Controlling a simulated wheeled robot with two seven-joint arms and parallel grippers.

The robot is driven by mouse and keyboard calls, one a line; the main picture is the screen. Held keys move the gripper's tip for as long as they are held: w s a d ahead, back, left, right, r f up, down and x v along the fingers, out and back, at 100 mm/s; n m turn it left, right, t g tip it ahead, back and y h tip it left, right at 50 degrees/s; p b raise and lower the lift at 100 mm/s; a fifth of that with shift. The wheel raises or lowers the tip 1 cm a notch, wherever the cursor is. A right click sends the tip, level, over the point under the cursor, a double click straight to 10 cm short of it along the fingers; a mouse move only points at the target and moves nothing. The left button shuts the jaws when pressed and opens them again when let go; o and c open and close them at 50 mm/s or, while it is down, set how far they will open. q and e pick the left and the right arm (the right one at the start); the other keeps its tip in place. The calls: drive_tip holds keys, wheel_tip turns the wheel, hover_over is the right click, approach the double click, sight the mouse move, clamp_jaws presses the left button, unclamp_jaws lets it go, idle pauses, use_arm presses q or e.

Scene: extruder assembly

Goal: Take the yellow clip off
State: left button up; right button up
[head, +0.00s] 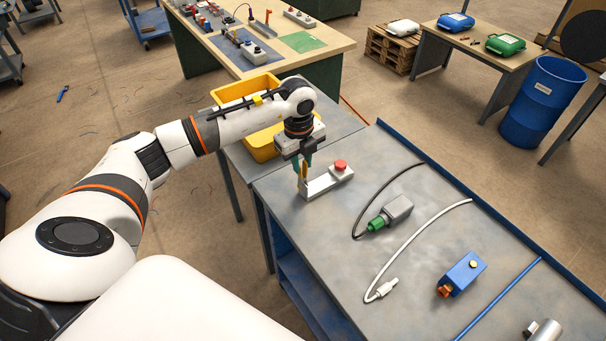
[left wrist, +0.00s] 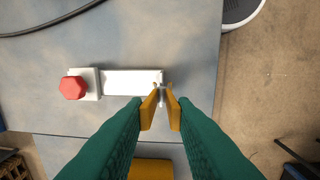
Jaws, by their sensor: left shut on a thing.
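My left gripper (head: 302,180) is at the near left end of a pale bar (head: 322,184) on the grey table. It also shows in the left wrist view (left wrist: 161,112), with teal fingers and yellow-orange tips close together. Between the tips is a small greyish piece (left wrist: 161,86) at the end of the pale bar (left wrist: 131,83). I cannot clearly tell a separate yellow clip from the yellow-orange fingertips. A red button (head: 340,165) sits at the bar's other end and shows in the left wrist view too (left wrist: 73,88). My right gripper is not in view.
A yellow bin (head: 233,92) stands behind my left forearm. To the right on the table are a grey connector with a green end (head: 397,208), a white cable plug (head: 386,288) and a blue box (head: 463,272). A raised blue edge (head: 455,178) runs along the far side.

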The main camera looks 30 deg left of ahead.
use_arm(q)
drive_tip(key=shift+r, duration=0.2)
drive_tip(key=shift+s+r+p, duration=0.1)
drive_tip(key=shift+r+p, duration=1)
drive_tip(key=shift+r, duration=0.3)
drive_tip(key=shift+r, duration=0.1)
drive_tip(key=shift+s+a+r+p, duration=0.1)
drive_tip(key=shift+r+p, duration=1.2)
drive_tip(key=shift+r, duration=0.55)
